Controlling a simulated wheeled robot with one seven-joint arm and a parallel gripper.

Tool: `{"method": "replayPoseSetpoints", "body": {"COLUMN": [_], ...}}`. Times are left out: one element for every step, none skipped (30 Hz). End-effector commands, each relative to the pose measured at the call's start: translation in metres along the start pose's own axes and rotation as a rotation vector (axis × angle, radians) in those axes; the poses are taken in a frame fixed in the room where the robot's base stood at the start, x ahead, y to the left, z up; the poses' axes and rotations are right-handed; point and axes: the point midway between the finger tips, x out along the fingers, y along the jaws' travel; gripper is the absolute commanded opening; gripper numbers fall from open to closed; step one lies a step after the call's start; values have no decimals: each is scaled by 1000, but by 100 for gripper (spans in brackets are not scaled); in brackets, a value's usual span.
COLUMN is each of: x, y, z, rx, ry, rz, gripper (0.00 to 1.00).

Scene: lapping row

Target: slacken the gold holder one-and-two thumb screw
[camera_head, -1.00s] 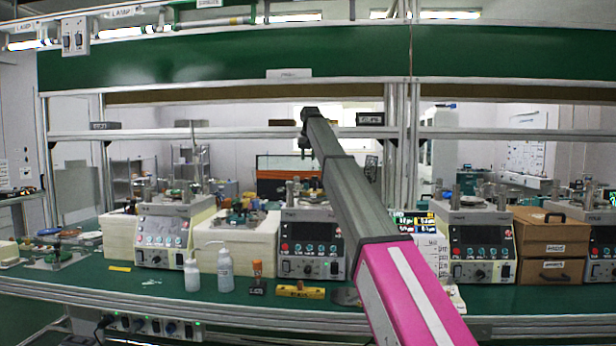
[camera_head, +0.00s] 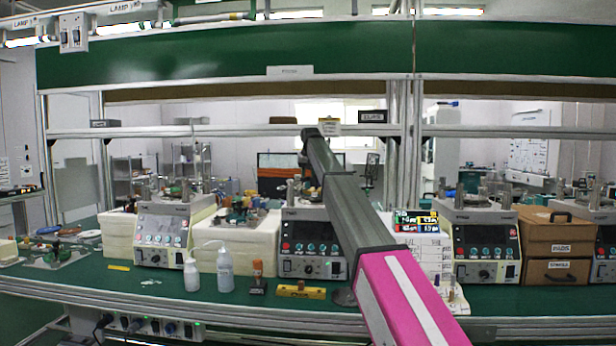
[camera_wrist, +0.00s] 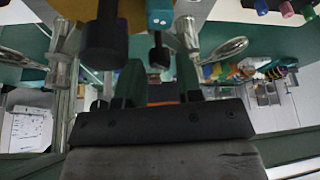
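My gripper (camera_wrist: 158,85) shows in the wrist view as two dark fingers on a black plate, spread apart with nothing clear between them. In the head view its end of the arm hangs in front of the shelf above the middle machine, and its fingers cannot be made out. A gold-brown surface (camera_wrist: 75,8) at the top left of the wrist view may be part of the gold holder. A large black knob (camera_wrist: 105,42) and a smaller black knob (camera_wrist: 158,52) under a teal block (camera_wrist: 160,18) are beyond the fingers. I cannot tell which is the one-and-two thumb screw.
Control-box machines stand on the green bench at left (camera_head: 162,235), middle (camera_head: 312,245) and right (camera_head: 486,248). White bottles (camera_head: 225,270), a yellow block (camera_head: 301,292) and brown drawers (camera_head: 556,245) stand nearby. A shelf rail (camera_head: 230,131) crosses behind my arm.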

Motion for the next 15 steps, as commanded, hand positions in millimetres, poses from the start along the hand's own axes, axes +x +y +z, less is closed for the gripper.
{"method": "replayPoseSetpoints", "body": {"x": [5, 6, 8, 8, 9, 9, 9, 9, 8, 8, 8, 8, 8, 8, 8], "y": [0, 0, 0, 0, 0, 0, 0, 0, 0, 0, 0, 0, 0, 0, 0], "z": [0, 0, 0, 0, 0, 0, 0, 0, 0, 0, 0, 0, 0, 0, 0], "rx": [0, 0, 0, 0, 0, 0, 0, 0, 0, 0, 0, 0, 0, 0, 0], "ry": [-1, -1, -1, -1, -1, -1, 0, 0, 0, 0, 0, 0, 0, 0, 0], "rz": [0, 0, 0, 0, 0, 0, 0, 0, 0, 0, 0, 0, 0, 0, 0], "gripper": [33, 33, 33, 33, 33, 33, 33, 33, 33, 33, 27, 14, 4, 0, 0]}}
